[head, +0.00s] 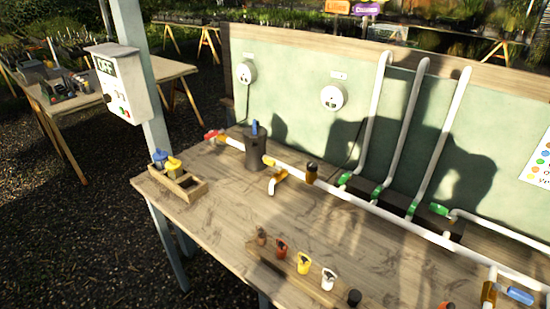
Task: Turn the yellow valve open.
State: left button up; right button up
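A long white pipe (365,204) runs along the wooden table. A yellow part (269,160) sits on it just right of a dark cylinder (256,150); it looks like the yellow valve's handle, but is too small to tell its turn position. Below it a yellow-orange branch (280,178) ends in a white spout (271,188). Other yellow pieces are a yellow padlock-like item (304,263) at the table's front and a yellow-topped item (174,165) in the wooden box. Neither of my grippers shows in the head view.
The wooden box (190,194) stands at the table's left corner. A red-handled valve (212,136) is at the pipe's left end, green-handled valves (439,210) to the right, a blue handle (520,296) lower right. A post with control box (120,84) stands at left.

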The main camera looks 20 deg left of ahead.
aim_at(270, 163)
jog(key=i+j+z, duration=0.1)
jog(key=j, duration=1.4)
jog(key=i+z, duration=0.05)
